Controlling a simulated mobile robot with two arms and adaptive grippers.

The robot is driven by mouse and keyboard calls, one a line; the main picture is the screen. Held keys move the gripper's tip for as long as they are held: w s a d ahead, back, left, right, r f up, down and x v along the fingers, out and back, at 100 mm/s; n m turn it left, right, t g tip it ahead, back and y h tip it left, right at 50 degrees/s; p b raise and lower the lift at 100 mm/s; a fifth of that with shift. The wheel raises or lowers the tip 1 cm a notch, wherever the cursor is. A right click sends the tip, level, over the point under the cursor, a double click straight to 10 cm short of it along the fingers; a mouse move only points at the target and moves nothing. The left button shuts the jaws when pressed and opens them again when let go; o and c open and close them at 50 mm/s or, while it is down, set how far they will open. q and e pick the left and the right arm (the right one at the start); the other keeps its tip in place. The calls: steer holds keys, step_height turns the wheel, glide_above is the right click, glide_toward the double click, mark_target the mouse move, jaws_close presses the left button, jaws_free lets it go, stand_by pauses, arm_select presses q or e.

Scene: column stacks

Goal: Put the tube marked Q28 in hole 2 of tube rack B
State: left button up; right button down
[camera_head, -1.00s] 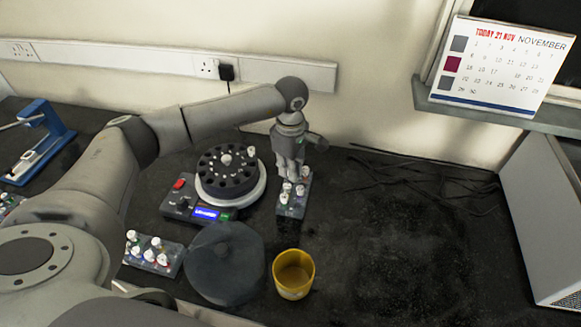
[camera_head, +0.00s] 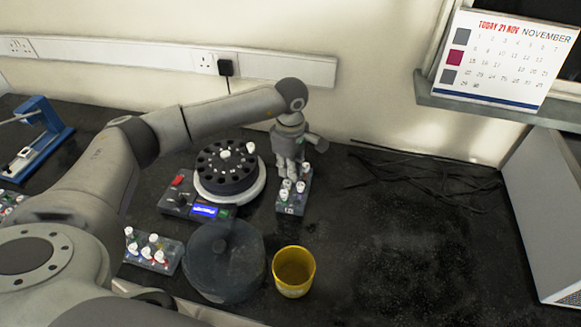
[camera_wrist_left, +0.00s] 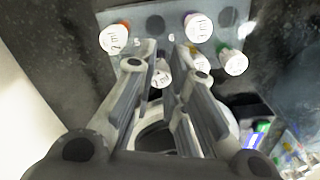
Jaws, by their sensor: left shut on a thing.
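My left gripper (camera_head: 290,178) points down at the back end of a small grey tube rack (camera_head: 291,207), right of the centrifuge. In the left wrist view its fingers (camera_wrist_left: 162,80) are shut on a white-capped tube (camera_wrist_left: 163,76), at or just above the rack (camera_wrist_left: 152,20). Hole numbers 5 and 6 show beside the fingers. The Q28 mark and the rack's letter cannot be read. My right gripper is out of view.
A centrifuge (camera_head: 207,191) with a dark open rotor stands left of the rack. Its loose lid (camera_head: 225,265), a yellow cup (camera_head: 293,285) and another tube rack (camera_head: 168,262) are nearer. Cables (camera_head: 430,178) lie at the back right. The front right bench is clear.

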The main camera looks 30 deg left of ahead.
arm_select(q)
steer(key=shift+f, duration=0.25)
steer(key=o, duration=0.7)
steer(key=o, duration=0.3)
steer(key=shift+r, duration=0.1)
steer(key=shift+r+p, duration=1.65)
steer(key=shift+r, duration=1.3)
